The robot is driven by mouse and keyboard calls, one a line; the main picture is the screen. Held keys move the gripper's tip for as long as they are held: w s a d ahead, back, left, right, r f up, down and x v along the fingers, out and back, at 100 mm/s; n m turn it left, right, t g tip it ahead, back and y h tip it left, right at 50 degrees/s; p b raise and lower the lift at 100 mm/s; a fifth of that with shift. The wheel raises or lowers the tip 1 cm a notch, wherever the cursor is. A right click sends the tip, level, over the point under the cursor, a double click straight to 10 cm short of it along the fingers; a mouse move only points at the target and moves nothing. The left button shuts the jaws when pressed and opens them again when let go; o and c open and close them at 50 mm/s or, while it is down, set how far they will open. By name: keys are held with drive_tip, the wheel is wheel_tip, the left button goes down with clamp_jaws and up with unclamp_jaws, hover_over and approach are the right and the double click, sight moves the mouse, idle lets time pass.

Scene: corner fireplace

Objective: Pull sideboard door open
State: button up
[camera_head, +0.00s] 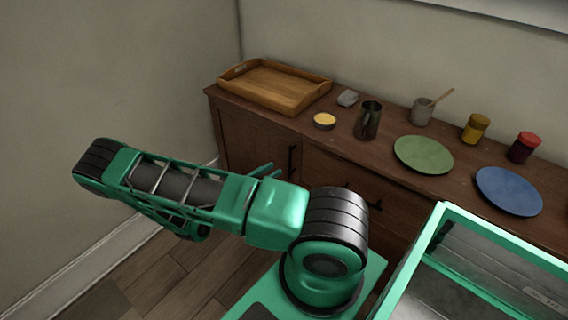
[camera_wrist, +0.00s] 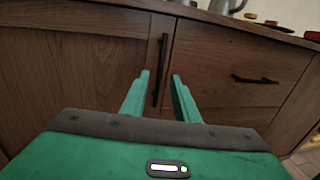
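The wooden sideboard (camera_head: 345,160) stands against the wall, and its left door (camera_head: 248,140) is shut. The door also fills the left of the wrist view (camera_wrist: 75,75). A dark vertical bar handle (camera_wrist: 160,68) sits near the door's right edge; it also shows in the head view (camera_head: 293,160). My gripper (camera_wrist: 161,76) is open and faces the door, with its two green fingers on either side of the handle in the picture. I cannot tell whether the fingertips reach around the handle or stop short of it. In the head view my arm hides most of the gripper.
A drawer front (camera_wrist: 235,60) with a dark horizontal handle (camera_wrist: 255,80) is right of the door. On top stand a wooden tray (camera_head: 275,85), a dark mug (camera_head: 368,120), a green plate (camera_head: 423,154), a blue plate (camera_head: 508,191) and jars. Floor (camera_head: 175,270) left of my arm is clear.

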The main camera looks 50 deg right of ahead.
drive_tip(key=d, duration=0.7)
drive_tip(key=shift+s+d, duration=0.3)
drive_tip(key=shift+s, duration=0.15)
clamp_jaws()
